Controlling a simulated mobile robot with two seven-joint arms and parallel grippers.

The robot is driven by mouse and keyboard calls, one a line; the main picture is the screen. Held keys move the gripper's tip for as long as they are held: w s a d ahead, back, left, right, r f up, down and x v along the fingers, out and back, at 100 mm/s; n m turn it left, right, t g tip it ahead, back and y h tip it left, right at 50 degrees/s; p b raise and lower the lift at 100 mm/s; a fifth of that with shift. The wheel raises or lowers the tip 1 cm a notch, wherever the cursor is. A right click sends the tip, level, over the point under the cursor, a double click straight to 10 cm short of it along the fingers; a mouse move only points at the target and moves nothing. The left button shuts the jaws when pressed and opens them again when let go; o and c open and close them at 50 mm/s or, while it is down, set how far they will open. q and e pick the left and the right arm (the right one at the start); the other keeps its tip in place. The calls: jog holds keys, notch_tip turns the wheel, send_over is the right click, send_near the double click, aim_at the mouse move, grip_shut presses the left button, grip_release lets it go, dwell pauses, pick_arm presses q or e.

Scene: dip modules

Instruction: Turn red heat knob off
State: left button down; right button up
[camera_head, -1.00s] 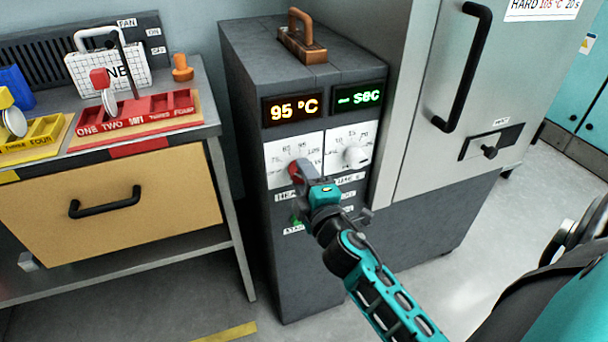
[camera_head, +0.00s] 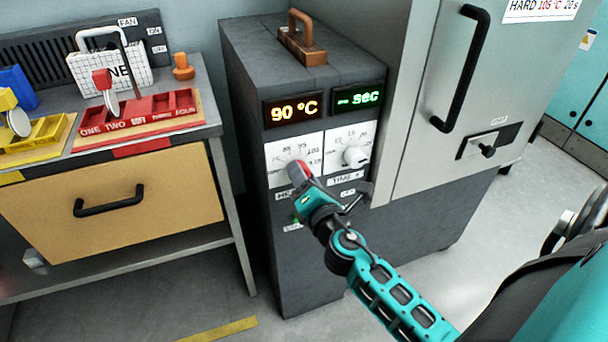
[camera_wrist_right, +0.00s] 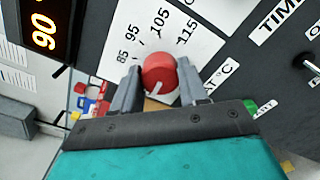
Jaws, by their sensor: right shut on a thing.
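The red heat knob (camera_head: 299,173) sits on the white dial plate at the left of the grey cabinet's front. In the right wrist view the knob (camera_wrist_right: 160,74) shows as a round red cap with a white pointer line, between the two fingers. My right gripper (camera_head: 303,182) is shut on the knob; it also shows in the right wrist view (camera_wrist_right: 158,88). The heat display (camera_head: 292,108) reads 90 °C in orange. The dial numbers 85, 95, 105 and 115 show around the knob in the right wrist view. My left gripper is not in view.
A white time knob (camera_head: 355,156) is just right of the heat dial, under a green "-- sec" display (camera_head: 358,97). A green button (camera_head: 295,218) is below. A steel door with a black handle (camera_head: 462,68) stands at the right. A workbench drawer (camera_head: 111,200) is at the left.

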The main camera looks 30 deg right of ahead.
jog(key=shift+r+n, duration=0.15)
jog(key=shift+n, duration=0.45)
jog(key=o, duration=1.1)
jog(key=shift+c, duration=0.2)
jog(key=b+v, duration=0.3)
jog(key=v, duration=1)
jog(key=shift+w+a, duration=0.1)
jog(key=shift+w, duration=0.05)
